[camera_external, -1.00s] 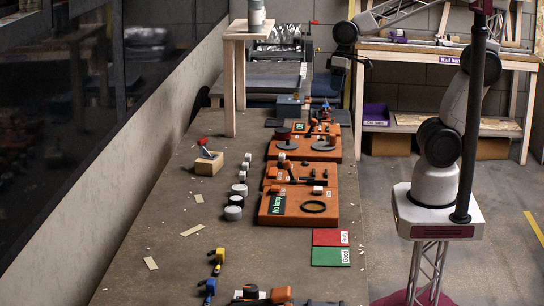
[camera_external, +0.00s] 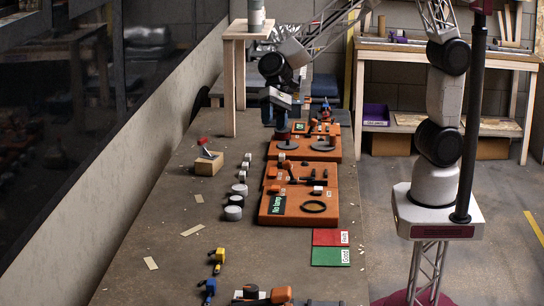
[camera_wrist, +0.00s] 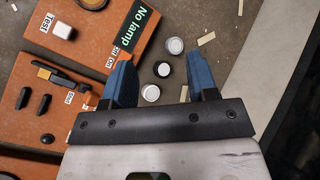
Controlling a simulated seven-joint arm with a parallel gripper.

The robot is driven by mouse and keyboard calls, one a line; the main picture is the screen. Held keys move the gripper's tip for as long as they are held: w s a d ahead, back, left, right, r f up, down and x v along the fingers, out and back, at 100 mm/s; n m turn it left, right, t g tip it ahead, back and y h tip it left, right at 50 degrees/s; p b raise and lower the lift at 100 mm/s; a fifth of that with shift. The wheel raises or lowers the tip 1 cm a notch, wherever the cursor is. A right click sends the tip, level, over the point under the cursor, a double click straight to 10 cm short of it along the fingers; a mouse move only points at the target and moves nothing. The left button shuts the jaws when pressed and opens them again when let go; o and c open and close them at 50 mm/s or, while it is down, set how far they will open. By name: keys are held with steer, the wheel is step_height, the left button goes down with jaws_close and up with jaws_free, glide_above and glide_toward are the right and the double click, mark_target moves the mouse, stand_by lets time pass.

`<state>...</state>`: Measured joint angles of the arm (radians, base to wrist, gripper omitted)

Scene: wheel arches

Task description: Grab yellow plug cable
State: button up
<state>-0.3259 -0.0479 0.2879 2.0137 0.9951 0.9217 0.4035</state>
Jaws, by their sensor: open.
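The yellow plug (camera_external: 218,256) lies on the near part of the workbench, in the external view. Its cable is too small to make out. A blue plug (camera_external: 208,287) lies just in front of it. My gripper (camera_external: 282,124) is over the far part of the bench, well away from the yellow plug. In the wrist view my gripper (camera_wrist: 160,72) has its blue fingers spread wide with nothing held between them. The yellow plug does not show in the wrist view.
Orange panels (camera_external: 339,208) line the bench's right side. Several round white and grey pieces (camera_external: 233,213) lie left of them. A wooden block with a red-topped lever (camera_external: 208,164) stands further left. Red (camera_external: 325,237) and green (camera_external: 325,257) cards lie right. The near left bench is mostly clear.

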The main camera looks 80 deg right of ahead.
steer(key=w+a+f+m+y, duration=0.1)
steer(key=w+a+f, duration=0.15)
steer(key=a, duration=0.25)
steer(key=w+a+f+m+y, duration=0.1)
steer(key=w+a+f+m, duration=0.15)
steer(key=a, duration=0.25)
steer(key=w+a+f, duration=0.2)
steer(key=a+f, duration=0.1)
steer(key=a, duration=0.1)
steer(key=m+y, duration=0.3)
steer(key=m, duration=0.3)
glide_toward(220, 249)
steer(key=x, duration=0.3)
steer(key=shift+s+a, duration=0.1)
steer(key=shift+a, duration=0.15)
steer(key=shift+x, duration=1.15)
steer(key=shift+a, duration=0.1)
steer(key=shift+x, duration=2.5)
steer(key=shift+f, duration=0.15)
jaws_close()
